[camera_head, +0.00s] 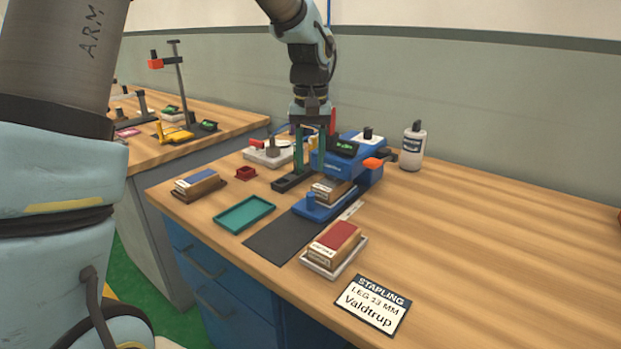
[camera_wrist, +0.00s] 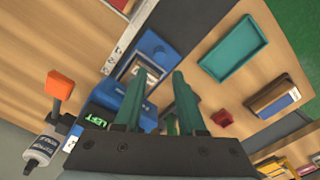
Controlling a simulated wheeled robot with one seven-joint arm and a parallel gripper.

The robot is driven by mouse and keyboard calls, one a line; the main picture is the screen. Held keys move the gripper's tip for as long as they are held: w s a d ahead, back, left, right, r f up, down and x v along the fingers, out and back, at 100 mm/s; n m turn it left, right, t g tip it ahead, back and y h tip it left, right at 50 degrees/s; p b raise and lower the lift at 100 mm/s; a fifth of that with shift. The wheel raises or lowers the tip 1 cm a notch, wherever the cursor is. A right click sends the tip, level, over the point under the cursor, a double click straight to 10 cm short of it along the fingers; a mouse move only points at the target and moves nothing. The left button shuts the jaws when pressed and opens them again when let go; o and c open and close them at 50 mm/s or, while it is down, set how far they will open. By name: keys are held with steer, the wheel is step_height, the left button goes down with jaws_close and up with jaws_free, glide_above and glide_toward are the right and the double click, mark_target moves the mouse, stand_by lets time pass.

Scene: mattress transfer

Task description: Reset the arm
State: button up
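My gripper (camera_head: 309,150) is above the workbench, over the left side of the blue stapling machine (camera_head: 352,155). Its two green fingers point down and stand apart, with nothing seen between them. In the wrist view the open fingers of my gripper (camera_wrist: 158,98) also show a clear gap. A small block sits in the blue machine below the fingers. Whether the fingers touch the machine cannot be told. My arm comes down from the top of the head view.
A teal tray (camera_head: 244,214), a dark mat (camera_head: 280,240), a red-topped box (camera_head: 336,240) on a white tray and a blue-topped box (camera_head: 197,182) lie in front. A bottle (camera_head: 413,147) stands behind. A sign (camera_head: 372,304) lies near the front edge. The right side is clear.

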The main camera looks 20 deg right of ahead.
steer(key=shift+r, duration=0.55)
steer(key=w+a+n+p, duration=0.1)
steer(key=a+n+p, duration=0.1)
steer(key=a, duration=1.6)
steer(key=s+a+f+n+p, duration=0.1)
steer(key=s+a, duration=0.2)
steer(key=a, duration=0.4)
steer(key=s+a+f+n+t, duration=0.1)
steer(key=s+a, duration=0.2)
steer(key=a, duration=0.4)
steer(key=shift+s+a+f+t+p, duration=0.25)
steer(key=shift+a+f+t+p, duration=0.05)
steer(key=shift+a+f+p, duration=0.1)
